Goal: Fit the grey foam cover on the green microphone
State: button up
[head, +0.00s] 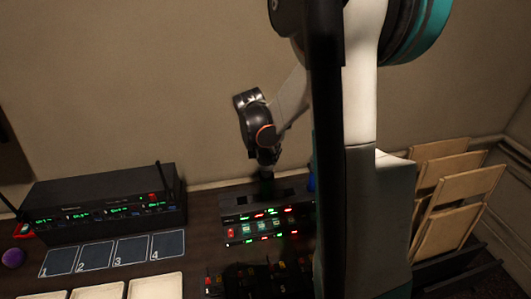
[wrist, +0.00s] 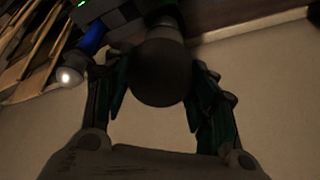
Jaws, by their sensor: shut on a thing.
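My gripper (wrist: 160,85) has its two dark green fingers on either side of a dark round thing, which looks like the grey foam cover (wrist: 160,75). In the head view my gripper (head: 266,158) points down above the back of the desk, near the wall. What it holds is too dark to make out there. I cannot pick out the green microphone for sure in either view. Some grey, cylinder-like shape shows just beyond the cover in the wrist view, but I cannot tell whether the two touch.
A panel with green and red lights (head: 262,233) stands below my gripper. A blue thing (head: 311,182) is close to its right, partly behind my arm. A black receiver (head: 105,207), numbered pads (head: 97,256) and pale trays (head: 155,287) lie left. Wooden boards (head: 448,195) stand right.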

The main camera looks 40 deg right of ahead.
aim_at(266, 164)
jog(key=shift+f+b, duration=2.1)
jog(key=shift+f, duration=0.55)
jog(key=o, duration=0.8)
jog(key=o, duration=0.4)
jog(key=shift+c, duration=0.2)
jog(key=shift+r, duration=0.15)
jog(key=shift+r+p, duration=2.3)
jog(key=shift+r, duration=1.1)
